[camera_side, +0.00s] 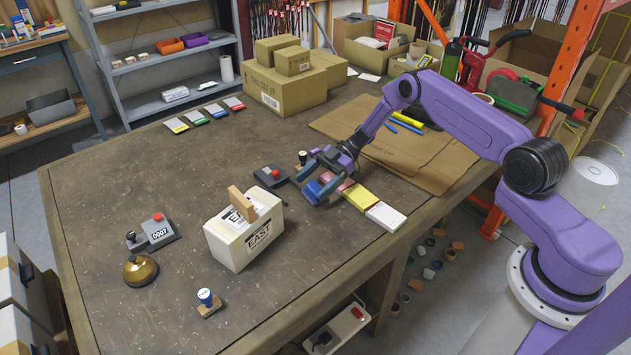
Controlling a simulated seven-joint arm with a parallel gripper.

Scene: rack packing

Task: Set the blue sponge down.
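My gripper (313,184) is low over the table, at the left end of a row of coloured pads. A bright blue piece (312,193) shows at its fingertips; it may be the blue sponge, partly hidden by the fingers. I cannot tell whether the fingers are closed on it or whether it touches the table. A pink pad (344,185) lies just right of the fingers, then a yellow pad (360,197) and a white pad (385,216).
A white EAST box (229,248) with a wooden handle stands left of my gripper. A small black device with a red button (271,176) is close by. Cardboard boxes (290,92) stand behind; cardboard sheets (430,155) lie right.

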